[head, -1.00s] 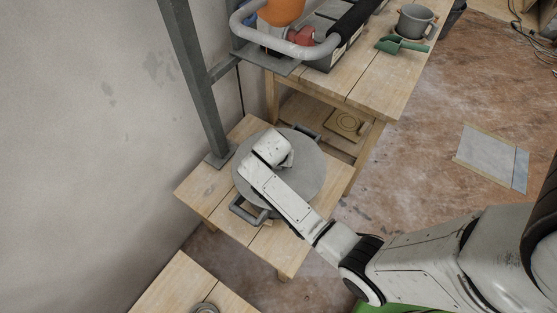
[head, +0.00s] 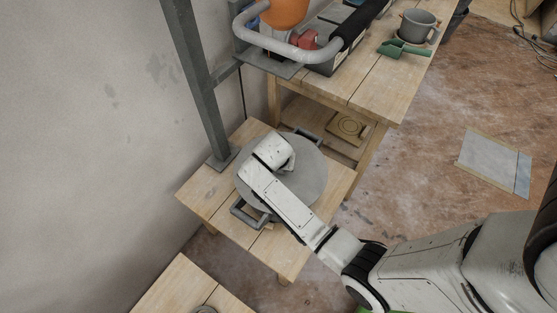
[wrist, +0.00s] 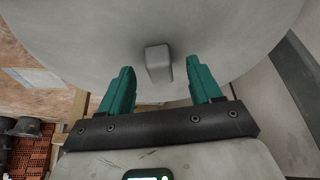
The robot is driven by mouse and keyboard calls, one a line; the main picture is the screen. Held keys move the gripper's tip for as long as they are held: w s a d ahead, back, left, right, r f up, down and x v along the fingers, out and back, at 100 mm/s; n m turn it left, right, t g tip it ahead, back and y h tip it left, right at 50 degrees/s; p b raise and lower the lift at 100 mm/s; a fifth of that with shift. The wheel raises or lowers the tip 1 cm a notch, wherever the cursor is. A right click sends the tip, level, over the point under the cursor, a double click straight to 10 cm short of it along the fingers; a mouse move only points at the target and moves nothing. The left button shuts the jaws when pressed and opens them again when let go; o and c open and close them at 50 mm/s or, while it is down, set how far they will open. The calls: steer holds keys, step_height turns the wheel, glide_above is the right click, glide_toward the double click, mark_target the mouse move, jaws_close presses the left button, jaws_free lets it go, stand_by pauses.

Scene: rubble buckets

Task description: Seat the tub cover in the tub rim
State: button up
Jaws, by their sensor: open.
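The tub cover (head: 308,180) is a round grey disc lying over the tub on a low wooden table. The tub shows mainly by its dark handles (head: 244,214), which stick out at opposite sides from under the cover. In the wrist view the cover (wrist: 70,35) fills the upper part, with a grey block-like knob (wrist: 158,65). My gripper (wrist: 164,82) has two teal fingers apart, one on each side of the knob, with gaps visible. In the head view my arm hides the knob and fingers. I cannot tell whether the cover sits level inside the rim.
A grey post (head: 198,90) stands on the low table (head: 205,195) close behind the tub, near the wall. A higher bench (head: 385,85) behind holds a grey bucket (head: 418,26) and a green scoop (head: 404,49). Another wooden surface (head: 180,290) lies at the lower left.

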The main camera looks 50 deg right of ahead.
steer(key=v, duration=0.9)
steer(key=shift+r, duration=0.15)
steer(key=s+a+n+y, duration=0.2)
steer(key=s+a+n, duration=0.2)
steer(key=s, duration=0.5)
steer(key=s+a+n+g+y, duration=0.1)
steer(key=s+a+n+y, duration=0.1)
steer(key=s+a+n, duration=0.3)
steer(key=s+n, duration=0.3)
steer(key=s, duration=0.1)
steer(key=shift+r+n, duration=0.15)
steer(key=shift+n, duration=0.15)
steer(key=shift+a, duration=0.1)
stand_by(0.4)
